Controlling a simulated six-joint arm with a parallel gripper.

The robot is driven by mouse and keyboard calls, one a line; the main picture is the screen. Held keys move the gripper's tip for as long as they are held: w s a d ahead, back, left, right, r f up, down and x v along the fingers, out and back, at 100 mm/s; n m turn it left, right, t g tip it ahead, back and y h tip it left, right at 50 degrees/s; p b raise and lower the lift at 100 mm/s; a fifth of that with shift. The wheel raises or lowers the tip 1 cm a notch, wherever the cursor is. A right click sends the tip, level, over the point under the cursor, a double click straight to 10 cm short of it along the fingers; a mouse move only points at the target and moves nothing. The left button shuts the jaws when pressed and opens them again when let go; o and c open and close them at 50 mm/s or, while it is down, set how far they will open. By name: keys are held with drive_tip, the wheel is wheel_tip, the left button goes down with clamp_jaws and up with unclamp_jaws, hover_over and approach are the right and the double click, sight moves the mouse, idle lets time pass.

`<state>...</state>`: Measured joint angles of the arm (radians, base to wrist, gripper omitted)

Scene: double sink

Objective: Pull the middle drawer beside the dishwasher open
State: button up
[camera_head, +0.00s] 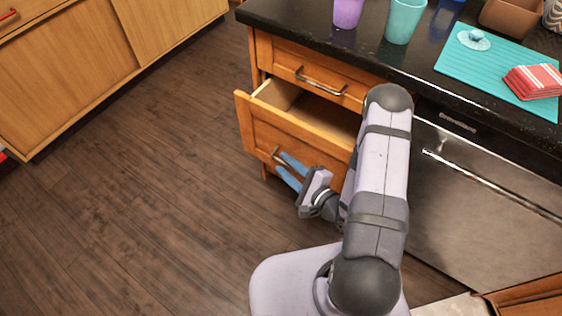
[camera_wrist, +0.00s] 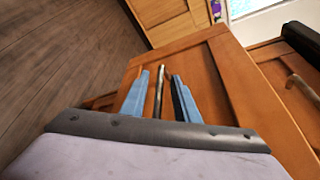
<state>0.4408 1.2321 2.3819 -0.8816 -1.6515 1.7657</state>
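The middle drawer (camera_head: 291,140) beside the dishwasher (camera_head: 480,205) is pulled partway out, with its pale inside showing. Its front also fills much of the wrist view (camera_wrist: 245,90). My gripper (camera_head: 281,162) is at the metal handle (camera_head: 275,153) on the drawer front. In the wrist view, its blue fingers stand apart on either side of the handle bar (camera_wrist: 159,90), with visible gaps beside the bar. The handle's far end and any contact with the fingers are hard to see. My arm hides the drawer's right part in the head view.
A closed top drawer (camera_head: 315,72) is above, under the black counter (camera_head: 395,62). Cups, a teal mat (camera_head: 470,70) and a red striped cloth (camera_head: 533,81) lie on the counter. Wooden cabinets (camera_head: 75,60) stand at upper left. The floor (camera_head: 140,190) left of the drawer is clear.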

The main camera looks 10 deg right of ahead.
drive_tip(key=shift+b+x, duration=0.3)
drive_tip(key=shift+x, duration=1.1)
clamp_jaws()
drive_tip(key=shift+s+a, duration=0.1)
drive_tip(key=shift+s, duration=0.05)
